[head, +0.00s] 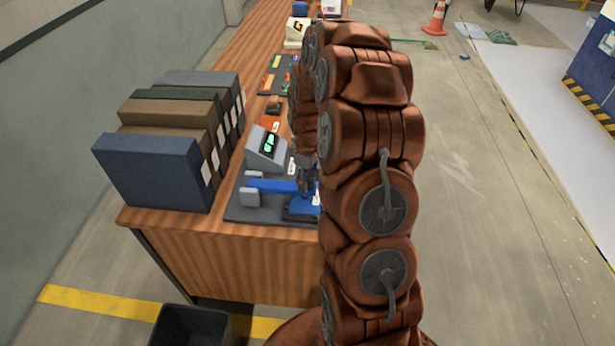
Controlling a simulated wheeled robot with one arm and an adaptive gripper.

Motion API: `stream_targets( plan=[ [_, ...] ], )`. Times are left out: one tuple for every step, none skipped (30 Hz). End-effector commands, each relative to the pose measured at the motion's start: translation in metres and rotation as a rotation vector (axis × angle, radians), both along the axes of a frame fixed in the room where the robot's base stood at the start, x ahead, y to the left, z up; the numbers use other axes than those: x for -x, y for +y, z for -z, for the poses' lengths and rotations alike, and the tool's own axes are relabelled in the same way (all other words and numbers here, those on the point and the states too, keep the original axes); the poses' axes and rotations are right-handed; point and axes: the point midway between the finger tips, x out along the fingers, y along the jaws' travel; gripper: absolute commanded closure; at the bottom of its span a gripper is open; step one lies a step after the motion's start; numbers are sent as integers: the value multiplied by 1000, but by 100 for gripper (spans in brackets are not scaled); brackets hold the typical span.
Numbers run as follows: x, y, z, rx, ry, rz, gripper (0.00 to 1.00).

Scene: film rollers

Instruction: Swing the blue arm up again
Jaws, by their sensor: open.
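The blue arm (272,186) is a flat bar lying nearly level above a dark grey base plate (262,214) on the wooden table. A small grey block (250,197) stands at its left end. Its right end runs in beside a blue block (300,208) on the same plate. My gripper (306,180) is small and dark at the right end of the blue arm, partly hidden behind my copper-coloured arm. It is open. I cannot tell whether its fingers touch the blue arm.
Behind the plate stands a grey device with a green-lit screen (268,144). Upright binders (150,170) fill the table's left edge. A dark bin (188,326) stands on the floor in front.

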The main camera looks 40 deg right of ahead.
Motion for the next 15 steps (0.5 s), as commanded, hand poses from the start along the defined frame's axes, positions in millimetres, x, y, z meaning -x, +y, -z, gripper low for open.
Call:
stream_targets(
  plan=[
    [1, 0, 2, 0, 1, 0, 39],
    [1, 0, 3, 0, 1, 0, 39],
    [1, 0, 4, 0, 1, 0, 39],
    [1, 0, 4, 0, 1, 0, 39],
    [1, 0, 4, 0, 1, 0, 39],
    [1, 0, 5, 0, 1, 0, 39],
    [1, 0, 5, 0, 1, 0, 39],
    [1, 0, 5, 0, 1, 0, 39],
    [1, 0, 5, 0, 1, 0, 39],
    [1, 0, 5, 0, 1, 0, 39],
    [1, 0, 5, 0, 1, 0, 39],
    [1, 0, 5, 0, 1, 0, 44],
    [1, 0, 5, 0, 1, 0, 47],
    [1, 0, 5, 0, 1, 0, 50],
    [1, 0, 5, 0, 1, 0, 54]
  ],
)
